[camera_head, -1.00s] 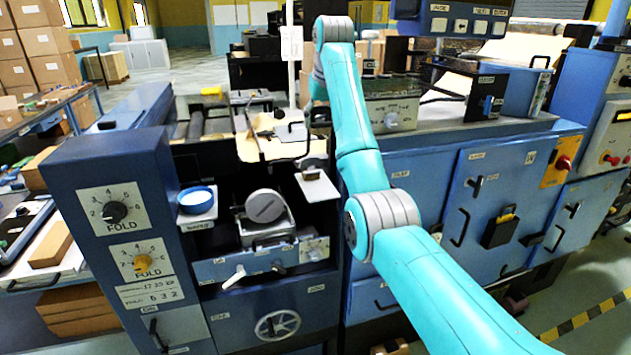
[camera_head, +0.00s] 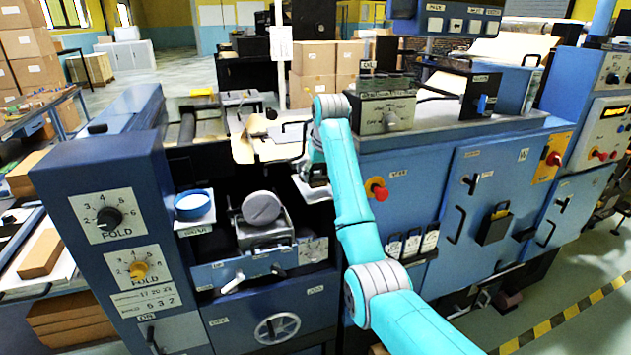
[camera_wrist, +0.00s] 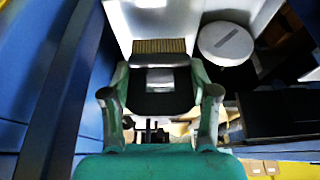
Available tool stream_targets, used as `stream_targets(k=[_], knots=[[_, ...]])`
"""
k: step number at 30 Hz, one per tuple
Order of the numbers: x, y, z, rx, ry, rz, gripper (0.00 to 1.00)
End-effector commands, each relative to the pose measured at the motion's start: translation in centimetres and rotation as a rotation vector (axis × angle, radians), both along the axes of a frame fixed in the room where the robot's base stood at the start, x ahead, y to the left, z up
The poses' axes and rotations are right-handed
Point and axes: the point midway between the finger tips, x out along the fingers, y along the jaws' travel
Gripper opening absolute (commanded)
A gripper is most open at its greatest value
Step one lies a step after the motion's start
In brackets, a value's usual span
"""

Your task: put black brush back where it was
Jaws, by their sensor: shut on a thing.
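The black brush (camera_wrist: 160,100) has tan bristles (camera_wrist: 158,46) and a pale label on its back. In the wrist view it is between the two fingers of my gripper (camera_wrist: 159,76), which is shut on it. A white plate (camera_wrist: 140,25) lies just past the bristles; I cannot tell whether the brush touches it. In the head view my gripper (camera_head: 314,172) is low over this plate (camera_head: 312,192), right of the round grey-lidded part (camera_head: 262,208). The brush is mostly hidden there by my arm and gripper.
The round grey lid is close beside the plate in the wrist view (camera_wrist: 226,43). Blue cabinets (camera_head: 425,190) with a red knob (camera_head: 378,190) stand to the right. A tan sheet (camera_head: 270,147) lies behind.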

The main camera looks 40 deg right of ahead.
Motion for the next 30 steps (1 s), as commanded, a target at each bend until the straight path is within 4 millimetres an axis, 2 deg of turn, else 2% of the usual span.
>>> stream_targets(k=[3, 5, 16, 17, 18, 30], knots=[[-0.3, -0.3, -1.8, 0.001, 0.001, -0.001, 0.27], [-0.4, -0.4, -2.2, 0.000, 0.000, -0.001, 0.27], [-0.4, -0.4, -2.6, -0.001, 0.000, -0.001, 0.27], [-0.4, -0.4, -2.6, -0.001, 0.000, -0.001, 0.62], [-0.4, -0.4, -2.6, -0.001, 0.000, -0.001, 0.70], [-0.3, -0.4, -2.1, -0.001, -0.001, -0.001, 0.70]])
